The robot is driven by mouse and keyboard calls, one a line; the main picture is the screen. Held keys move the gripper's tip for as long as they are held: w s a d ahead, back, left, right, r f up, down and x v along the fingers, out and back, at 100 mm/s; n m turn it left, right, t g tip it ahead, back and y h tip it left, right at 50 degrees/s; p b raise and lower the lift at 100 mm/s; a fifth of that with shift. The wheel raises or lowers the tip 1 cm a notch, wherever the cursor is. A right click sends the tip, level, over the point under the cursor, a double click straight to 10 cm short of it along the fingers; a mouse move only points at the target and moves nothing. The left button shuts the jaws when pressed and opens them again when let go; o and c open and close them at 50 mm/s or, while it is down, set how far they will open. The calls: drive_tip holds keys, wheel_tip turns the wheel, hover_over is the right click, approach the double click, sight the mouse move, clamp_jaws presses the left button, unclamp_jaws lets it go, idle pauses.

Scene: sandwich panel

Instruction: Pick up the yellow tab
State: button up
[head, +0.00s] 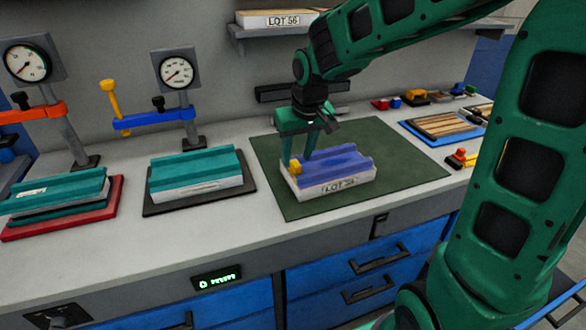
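The yellow tab (295,168) is a small block at the left end of a white panel labelled LOT with a number (335,187). A purple-blue ribbed piece (338,162) lies on top of this panel. My green gripper (297,159) points down over the panel's left end. Its two fingers are apart, one at the tab's left and one at its upper right. The gripper looks open, and I cannot tell whether the fingers touch the tab.
The panel lies on a dark green mat (400,165). To the left, teal-topped panels sit on a black base (160,207) and a red base (110,205), with gauge posts behind. A blue tray (455,137) and small coloured parts are at right. A shelf (245,32) hangs above.

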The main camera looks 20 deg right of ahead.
sight(296, 167)
drive_tip(key=shift+x, duration=1.4)
drive_tip(key=shift+c, duration=0.3)
clamp_jaws()
drive_tip(key=shift+r, duration=0.1)
